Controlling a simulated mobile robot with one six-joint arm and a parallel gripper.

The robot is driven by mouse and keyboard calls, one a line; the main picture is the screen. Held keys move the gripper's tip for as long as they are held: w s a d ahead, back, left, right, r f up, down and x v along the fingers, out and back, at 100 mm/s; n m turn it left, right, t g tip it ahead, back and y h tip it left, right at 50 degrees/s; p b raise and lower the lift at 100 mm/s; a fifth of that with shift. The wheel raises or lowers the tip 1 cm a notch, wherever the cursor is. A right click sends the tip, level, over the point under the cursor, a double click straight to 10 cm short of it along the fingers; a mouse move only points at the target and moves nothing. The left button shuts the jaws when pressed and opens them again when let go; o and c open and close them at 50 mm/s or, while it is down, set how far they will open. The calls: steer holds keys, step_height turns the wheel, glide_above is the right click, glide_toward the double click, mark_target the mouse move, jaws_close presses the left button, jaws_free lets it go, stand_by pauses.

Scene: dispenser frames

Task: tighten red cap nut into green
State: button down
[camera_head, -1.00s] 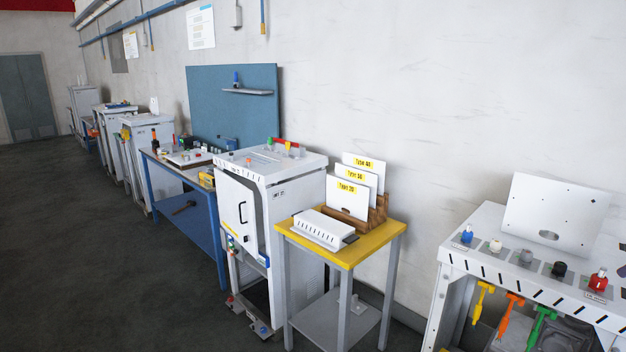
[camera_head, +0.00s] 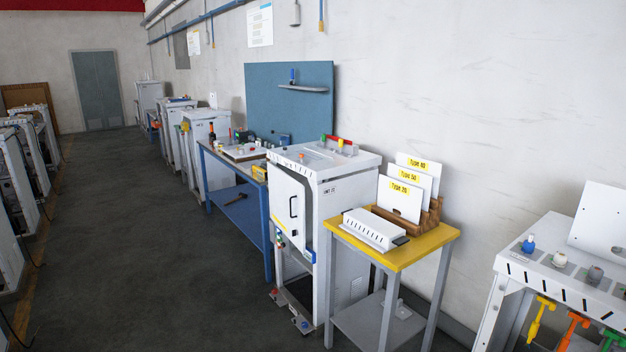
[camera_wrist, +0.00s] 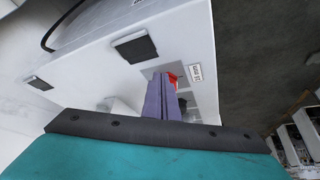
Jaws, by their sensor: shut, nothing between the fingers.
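My gripper (camera_wrist: 162,100) shows in the wrist view, its purple fingers shut together with nothing between them. A small red part (camera_wrist: 173,77) shows just beyond the fingertips, beside a small white label (camera_wrist: 195,73) on a pale surface. The fingers hide most of it, so I cannot tell whether it is the red cap nut or whether they touch it. In the head view, a small green item (camera_head: 322,141) stands on top of the white cabinet (camera_head: 345,176); I cannot tell whether it is the green target. My gripper is outside the head view.
A yellow-topped table (camera_head: 405,252) holds a white slotted box (camera_head: 374,230) and a rack of type cards. A white station (camera_head: 560,275) at the right bears a blue-topped part (camera_head: 528,244) and hanging coloured tools. The dark floor at left is open.

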steer(key=shift+w+a, duration=0.15)
steer(key=shift+w, duration=0.05)
stand_by(0.4)
steer(key=shift+s+a, duration=0.25)
steer(key=shift+a, duration=0.5)
stand_by(0.3)
steer(key=shift+w+a+b, duration=0.1)
steer(key=shift+a+b, duration=0.2)
steer(key=shift+a, duration=0.4)
stand_by(0.6)
steer(key=shift+s+a, duration=0.1)
steer(key=shift+s, duration=0.35)
stand_by(0.3)
step_height(320, 180, up, 6)
steer(key=shift+p, duration=1.15)
